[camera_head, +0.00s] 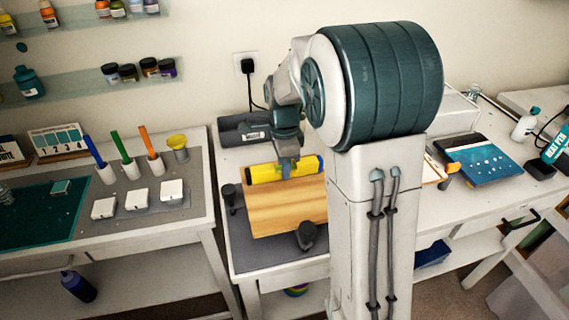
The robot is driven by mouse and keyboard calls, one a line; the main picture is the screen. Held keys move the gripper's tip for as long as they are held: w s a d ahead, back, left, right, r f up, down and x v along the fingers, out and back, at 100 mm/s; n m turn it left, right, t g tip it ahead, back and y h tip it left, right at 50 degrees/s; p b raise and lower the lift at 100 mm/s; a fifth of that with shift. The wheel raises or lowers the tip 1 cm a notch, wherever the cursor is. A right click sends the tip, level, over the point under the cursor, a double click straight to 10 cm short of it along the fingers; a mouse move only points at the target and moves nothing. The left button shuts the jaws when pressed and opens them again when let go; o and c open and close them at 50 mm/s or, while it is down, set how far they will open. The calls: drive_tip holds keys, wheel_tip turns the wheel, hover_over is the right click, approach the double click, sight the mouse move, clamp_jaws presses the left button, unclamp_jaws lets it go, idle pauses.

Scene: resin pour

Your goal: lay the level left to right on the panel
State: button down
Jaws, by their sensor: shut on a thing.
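The level (262,172) is a yellow bar that runs left to right along the far edge of the wooden panel (275,213). I cannot tell whether it rests on the panel or is held just above it. My gripper (287,172) points down from above and is shut on the level, right of its middle. My arm hides the right end of the panel and may hide part of the level.
Dark clamps (306,236) stand at the panel's near and left edges. A dark grey device (243,129) sits behind the panel. To the left is another table with white blocks (137,199) and coloured pens. A blue booklet (478,158) lies to the right.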

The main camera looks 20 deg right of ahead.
drive_tip(key=shift+f, duration=0.1)
drive_tip(key=c, duration=1.2)
unclamp_jaws()
drive_tip(key=shift+o, duration=0.2)
wheel_tip(320, 180, up, 11)
drive_tip(key=s+f+n+t, duration=0.1)
drive_tip(key=s+f+n, duration=0.1)
drive_tip(key=s+n, duration=0.7)
drive_tip(key=s+f+n+t, duration=0.2)
drive_tip(key=s+f+n, duration=0.1)
drive_tip(key=s+n, duration=0.6)
drive_tip(key=s, duration=0.3)
